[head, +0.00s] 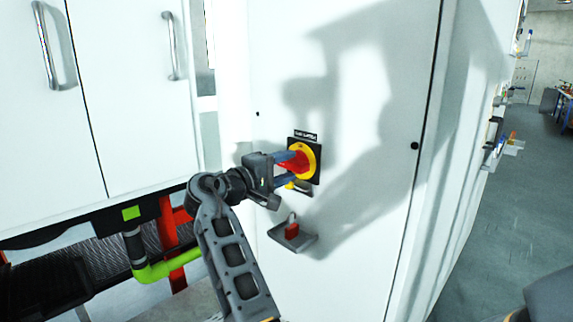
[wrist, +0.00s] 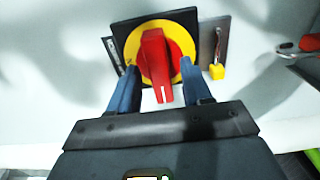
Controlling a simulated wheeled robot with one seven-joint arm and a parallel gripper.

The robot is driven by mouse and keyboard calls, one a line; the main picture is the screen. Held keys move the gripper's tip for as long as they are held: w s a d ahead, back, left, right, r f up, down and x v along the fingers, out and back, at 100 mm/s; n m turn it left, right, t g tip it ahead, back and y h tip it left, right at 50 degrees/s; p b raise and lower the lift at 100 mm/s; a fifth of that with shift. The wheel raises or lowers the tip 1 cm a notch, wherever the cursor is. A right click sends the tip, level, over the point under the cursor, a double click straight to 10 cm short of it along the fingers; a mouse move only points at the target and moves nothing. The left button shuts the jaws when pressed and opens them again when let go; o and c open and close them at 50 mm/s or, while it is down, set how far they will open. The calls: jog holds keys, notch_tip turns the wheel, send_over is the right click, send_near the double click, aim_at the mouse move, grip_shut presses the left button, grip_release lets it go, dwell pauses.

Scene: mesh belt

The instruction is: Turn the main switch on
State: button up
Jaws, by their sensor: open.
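The main switch (head: 311,160) is a red rotary handle on a yellow disc with a black square plate, on the white cabinet front. In the wrist view the red handle (wrist: 156,66) points toward my gripper, with a white mark at its near end. My gripper (head: 282,168) is open in front of the switch. In the wrist view its two blue fingers (wrist: 160,85) stand on either side of the red handle, with gaps visible on both sides. Whether the fingertips touch the yellow disc I cannot tell.
A small shelf with a red padlock (head: 291,230) sticks out below the switch. A yellow padlock (wrist: 217,71) hangs on a plate beside the switch. White doors with metal handles (head: 46,45) are at left. Open floor (head: 500,200) lies at right.

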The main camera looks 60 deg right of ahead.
jog(key=shift+s+d, duration=0.1)
jog(key=shift+d, duration=0.25)
grip_shut()
